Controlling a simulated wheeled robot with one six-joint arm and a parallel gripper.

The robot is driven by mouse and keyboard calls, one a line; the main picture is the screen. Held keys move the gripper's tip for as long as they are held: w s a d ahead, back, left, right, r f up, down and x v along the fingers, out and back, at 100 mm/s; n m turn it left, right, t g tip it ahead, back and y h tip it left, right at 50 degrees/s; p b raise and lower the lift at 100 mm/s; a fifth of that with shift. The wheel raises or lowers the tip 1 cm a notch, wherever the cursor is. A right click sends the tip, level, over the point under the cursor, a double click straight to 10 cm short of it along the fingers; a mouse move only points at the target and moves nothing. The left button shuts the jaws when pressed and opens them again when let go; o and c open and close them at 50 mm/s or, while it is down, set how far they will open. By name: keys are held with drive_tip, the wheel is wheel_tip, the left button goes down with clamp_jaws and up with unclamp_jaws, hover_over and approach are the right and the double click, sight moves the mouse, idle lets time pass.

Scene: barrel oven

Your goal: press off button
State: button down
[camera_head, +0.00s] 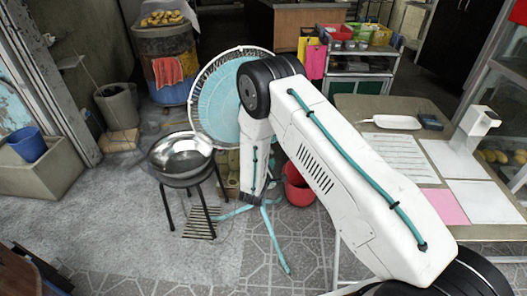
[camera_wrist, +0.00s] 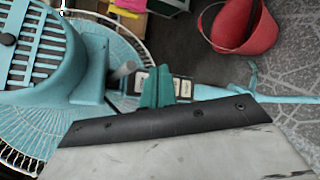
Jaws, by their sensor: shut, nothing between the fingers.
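A turquoise standing fan (camera_head: 212,100) with a white wire cage stands behind my arm in the head view. In the wrist view, its turquoise motor housing (camera_wrist: 40,50) fills the left side, and a button strip (camera_wrist: 182,88) with pale and dark keys shows on its control box. My gripper (camera_wrist: 157,82) is shut and empty, its teal fingertips in front of the strip and overlapping part of it. I cannot tell whether they touch a button. Which key is the off button is too small to tell. In the head view the fingers are hidden behind my arm.
A red bucket (camera_wrist: 240,25) stands on the floor near the fan's pole. A steel bowl (camera_head: 181,152) sits on a black stand (camera_head: 184,182) left of my arm. A table (camera_head: 445,160) with papers is to the right. The floor at front left is clear.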

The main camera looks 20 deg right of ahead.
drive_tip(key=shift+w+a, duration=0.25)
drive_tip(key=shift+w, duration=0.95)
drive_tip(key=shift+w+a, duration=0.2)
drive_tip(key=shift+w, duration=1)
drive_tip(key=shift+w, duration=0.1)
drive_tip(key=shift+w+a, duration=0.1)
drive_tip(key=shift+w, duration=0.2)
drive_tip(key=shift+w, duration=0.4)
idle(0.6)
drive_tip(key=shift+s, duration=0.15)
drive_tip(key=shift+s, duration=0.7)
drive_tip(key=shift+s+d, duration=0.2)
drive_tip(key=shift+s, duration=0.6)
drive_tip(key=shift+s+d, duration=0.15)
drive_tip(key=shift+s, duration=0.7)
drive_tip(key=shift+s+d, duration=0.2)
drive_tip(key=shift+s, duration=0.6)
